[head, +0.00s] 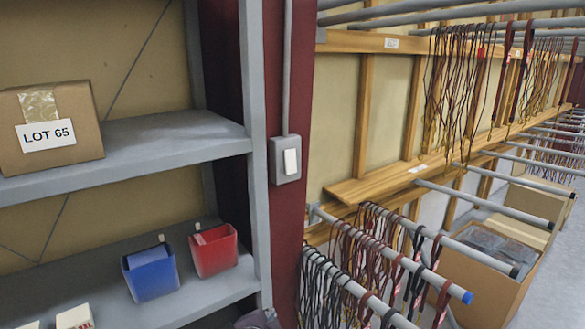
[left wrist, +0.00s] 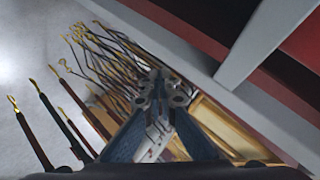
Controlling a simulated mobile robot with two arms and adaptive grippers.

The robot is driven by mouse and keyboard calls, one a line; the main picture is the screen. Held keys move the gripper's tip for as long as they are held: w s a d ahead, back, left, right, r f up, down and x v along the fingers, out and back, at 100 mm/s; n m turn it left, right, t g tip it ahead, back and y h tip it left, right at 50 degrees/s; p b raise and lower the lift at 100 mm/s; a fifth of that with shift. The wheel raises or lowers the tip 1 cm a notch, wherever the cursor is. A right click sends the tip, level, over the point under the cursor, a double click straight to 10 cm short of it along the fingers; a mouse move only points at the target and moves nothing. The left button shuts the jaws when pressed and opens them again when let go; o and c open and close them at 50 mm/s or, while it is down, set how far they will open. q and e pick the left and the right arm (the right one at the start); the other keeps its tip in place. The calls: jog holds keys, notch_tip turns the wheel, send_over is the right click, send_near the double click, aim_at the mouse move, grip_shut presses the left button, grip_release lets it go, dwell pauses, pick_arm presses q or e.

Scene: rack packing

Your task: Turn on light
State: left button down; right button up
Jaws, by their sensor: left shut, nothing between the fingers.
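The light switch (head: 291,161) is a white rocker in a grey box on the dark red post, right of the grey shelf upright, in the head view. A grey conduit runs up from the box. My left gripper (left wrist: 160,84) shows in the left wrist view, its two fingers together and nothing between them. It is near hanging cables and a grey beam, and the switch cannot be made out in that view. My right gripper is not in view.
A grey shelf (head: 170,141) holds a "LOT 65" box (head: 62,125). Blue (head: 151,273) and red (head: 213,250) bins stand on the lower shelf. Right of the post, rods with hanging cables (head: 385,250) stick out. Cardboard boxes (head: 487,270) stand on the floor at the right.

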pick_arm(q)
jog(key=d+r+m+t, duration=0.2)
jog(key=d+r, duration=0.1)
jog(key=r, duration=1.5)
jog(key=d+r+m+t+h+p, duration=0.1)
jog(key=d+r+m+t, duration=0.2)
jog(key=r, duration=1.5)
jog(key=shift+w+d+r+m+t+p, duration=0.15)
jog(key=shift+d+m+t+p, duration=0.1)
jog(key=shift+m+t+p, duration=0.05)
jog(key=shift+w, duration=0.1)
